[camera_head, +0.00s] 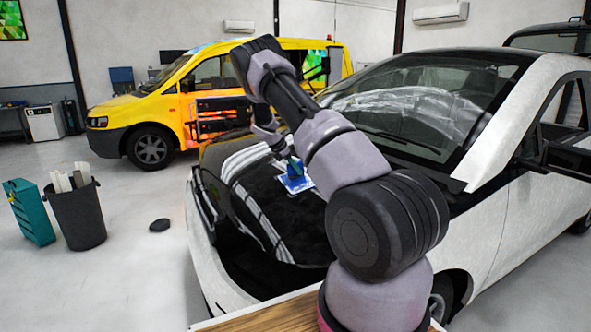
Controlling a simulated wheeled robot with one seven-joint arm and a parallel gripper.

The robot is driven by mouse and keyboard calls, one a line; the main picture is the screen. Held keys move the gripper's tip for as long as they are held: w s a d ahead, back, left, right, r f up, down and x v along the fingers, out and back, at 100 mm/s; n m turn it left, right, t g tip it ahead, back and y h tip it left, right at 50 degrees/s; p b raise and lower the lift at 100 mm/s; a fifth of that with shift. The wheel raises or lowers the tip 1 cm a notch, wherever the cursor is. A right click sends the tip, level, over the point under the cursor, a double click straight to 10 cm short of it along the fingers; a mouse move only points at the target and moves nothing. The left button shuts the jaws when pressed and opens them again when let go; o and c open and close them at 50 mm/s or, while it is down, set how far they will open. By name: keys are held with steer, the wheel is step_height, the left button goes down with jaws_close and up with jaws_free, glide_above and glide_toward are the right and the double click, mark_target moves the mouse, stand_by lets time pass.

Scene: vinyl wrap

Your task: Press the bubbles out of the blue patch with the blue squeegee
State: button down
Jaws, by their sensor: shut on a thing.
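The blue patch (305,184) lies on the glossy black hood (250,200) of the white car, left of my arm's middle. My gripper (287,160) is at the patch, pointing down, and is small and partly hidden by my arm. It is shut on the blue squeegee (294,173), which shows as a dark blue shape over the patch. The squeegee appears to be at the patch's surface, but I cannot tell if it touches. Bubbles in the patch are too small to make out.
The car's windshield (420,105) rises behind and right of the patch. A black bin (78,215) and a teal cabinet (30,212) stand on the floor at left. A yellow van (200,95) is parked behind. A wooden surface (285,316) is at the bottom.

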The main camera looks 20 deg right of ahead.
mark_target(305, 179)
steer(key=shift+s, duration=0.2)
steer(key=shift+s, duration=0.95)
steer(key=shift+s, duration=0.1)
steer(key=shift+s+f, duration=0.2)
steer(key=shift+s, duration=0.8)
steer(key=shift+s+a, duration=0.1)
steer(key=shift+s, duration=1)
steer(key=shift+s+f, duration=0.15)
steer(key=shift+s, duration=0.95)
